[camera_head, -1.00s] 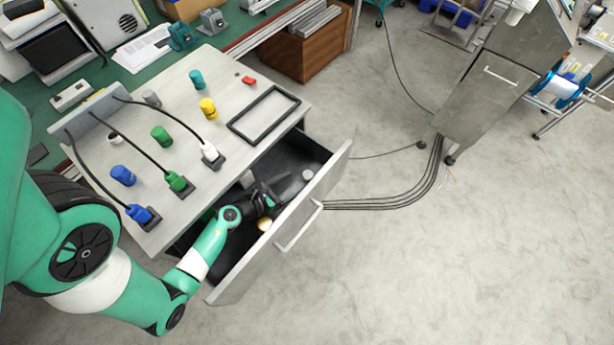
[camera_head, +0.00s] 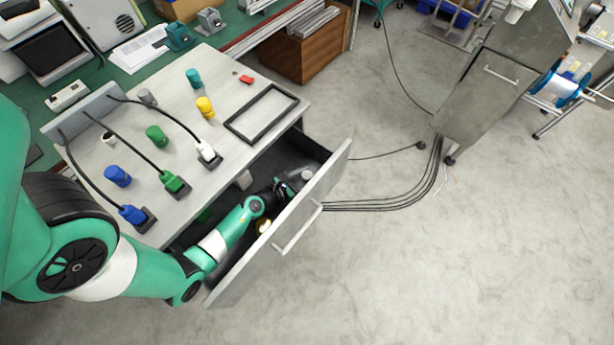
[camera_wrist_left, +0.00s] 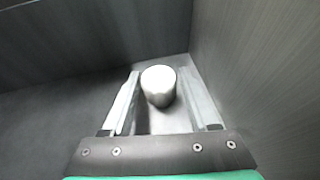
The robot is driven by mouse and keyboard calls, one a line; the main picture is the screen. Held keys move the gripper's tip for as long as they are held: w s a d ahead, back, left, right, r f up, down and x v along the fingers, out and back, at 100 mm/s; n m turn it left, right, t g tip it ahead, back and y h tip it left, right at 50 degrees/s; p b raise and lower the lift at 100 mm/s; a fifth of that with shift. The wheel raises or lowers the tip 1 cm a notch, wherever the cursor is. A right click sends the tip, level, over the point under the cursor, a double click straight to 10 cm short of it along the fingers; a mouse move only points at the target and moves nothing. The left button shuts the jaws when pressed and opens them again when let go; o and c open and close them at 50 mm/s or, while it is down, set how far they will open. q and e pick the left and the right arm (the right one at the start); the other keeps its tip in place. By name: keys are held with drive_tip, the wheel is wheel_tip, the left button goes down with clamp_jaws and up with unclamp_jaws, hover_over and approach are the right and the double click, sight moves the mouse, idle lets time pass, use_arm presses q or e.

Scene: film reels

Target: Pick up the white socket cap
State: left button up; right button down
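The white socket cap (camera_head: 307,174) stands inside the open drawer, near its front panel and far end. In the left wrist view the cap (camera_wrist_left: 158,86) is a short white cylinder with a rounded top, between and slightly ahead of my gripper's two fingers. My left gripper (camera_head: 289,187) is inside the drawer beside the cap. In the wrist view the left gripper (camera_wrist_left: 162,103) is open, with one finger on each side of the cap. I cannot tell whether either finger touches it. My right gripper is not in view.
The drawer's front panel (camera_head: 280,232) and dark side walls enclose my gripper closely. Coloured plugs, caps and a black frame (camera_head: 262,114) are on the tabletop above.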

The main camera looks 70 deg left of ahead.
sight(309, 174)
use_arm(q)
clamp_jaws()
wheel_tip(309, 174, up, 18)
drive_tip(key=p, duration=1.6)
